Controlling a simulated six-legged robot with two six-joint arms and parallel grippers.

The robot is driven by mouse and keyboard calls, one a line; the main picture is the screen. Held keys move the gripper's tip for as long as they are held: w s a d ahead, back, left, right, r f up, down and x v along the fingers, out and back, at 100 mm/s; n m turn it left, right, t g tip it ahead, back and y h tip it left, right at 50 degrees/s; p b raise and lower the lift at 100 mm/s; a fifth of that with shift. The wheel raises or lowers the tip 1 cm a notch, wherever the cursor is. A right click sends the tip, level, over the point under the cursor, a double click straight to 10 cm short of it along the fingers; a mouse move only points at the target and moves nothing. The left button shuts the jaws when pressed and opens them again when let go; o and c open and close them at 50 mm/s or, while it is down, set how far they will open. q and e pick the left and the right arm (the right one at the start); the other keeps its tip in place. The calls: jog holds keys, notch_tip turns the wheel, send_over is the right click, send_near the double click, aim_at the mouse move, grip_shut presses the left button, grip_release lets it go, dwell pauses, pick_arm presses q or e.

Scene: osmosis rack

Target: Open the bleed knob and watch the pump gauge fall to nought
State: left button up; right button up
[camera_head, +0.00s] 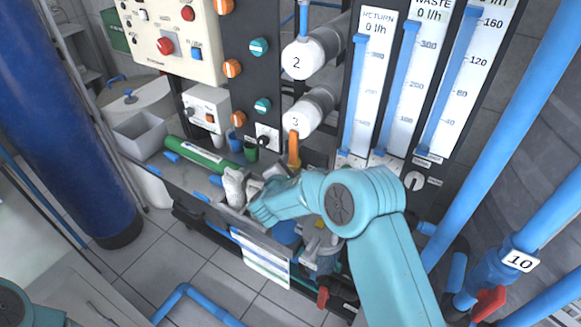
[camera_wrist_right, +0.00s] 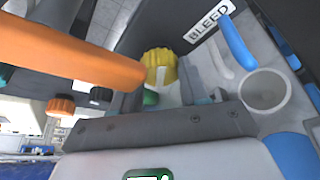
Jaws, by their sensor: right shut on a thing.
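In the right wrist view a ribbed yellow knob (camera_wrist_right: 161,68) stands just beyond my grey gripper parts, near a white label reading BLEED (camera_wrist_right: 209,41). My right gripper (camera_head: 262,198) is low at the front of the rack in the head view, reached by my teal arm from the lower right. It is shut on the yellow knob; its fingertips and the exact contact are mostly hidden. I cannot make out the pump gauge in either view. My left gripper is not in view.
An orange handle (camera_head: 294,150) hangs below the tube marked 3 and looms close in the wrist view (camera_wrist_right: 70,52). A green cylinder (camera_head: 203,157) lies along the bench. Flow columns (camera_head: 368,85) stand to the right, a blue tank (camera_head: 78,120) at left.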

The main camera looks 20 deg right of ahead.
jog(key=shift+f+n, duration=0.1)
jog(key=shift+n, duration=0.2)
jog(key=shift+g+b, duration=0.3)
jog(key=shift+a+n+g+h, duration=0.1)
jog(key=shift+n+g+h, duration=0.2)
jog(key=shift+n, duration=0.4)
jog(key=shift+w+n+g+h, duration=0.1)
jog(key=shift+n+g+h, duration=0.3)
jog(key=shift+n+g, duration=0.65)
jog(key=shift+n+t, duration=0.25)
jog(key=shift+n, duration=0.1)
